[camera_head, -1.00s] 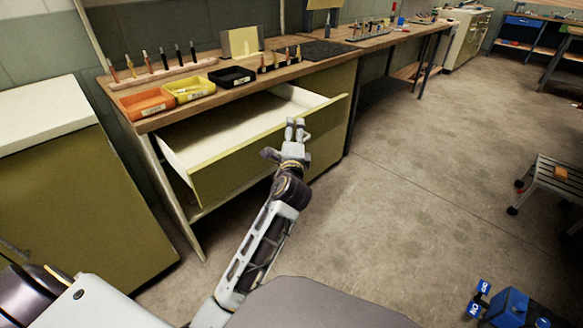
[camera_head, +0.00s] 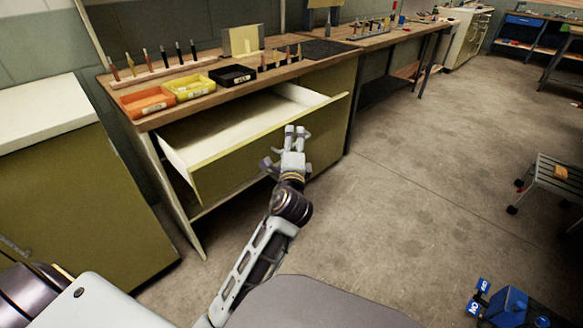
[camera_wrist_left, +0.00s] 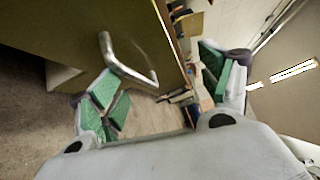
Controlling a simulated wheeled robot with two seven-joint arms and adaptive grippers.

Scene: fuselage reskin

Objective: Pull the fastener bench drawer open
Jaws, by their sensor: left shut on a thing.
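The fastener bench drawer (camera_head: 225,168) stands pulled out under the wooden bench top, with its pale empty inside showing. My left gripper (camera_head: 294,133) is in front of the right part of the drawer front. In the left wrist view its green-padded fingers (camera_wrist_left: 160,88) are spread well apart. The metal bar handle (camera_wrist_left: 128,65) on the drawer front shows between and beyond them, nearer the left finger. I see clear space between the handle and the right finger; whether the left finger touches the handle I cannot tell. My right gripper is not in view.
On the bench top (camera_head: 190,97) are an orange bin (camera_head: 147,102), a yellow bin (camera_head: 190,88), a black bin (camera_head: 232,76) and racks of tools. A green cabinet (camera_head: 80,200) stands at left.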

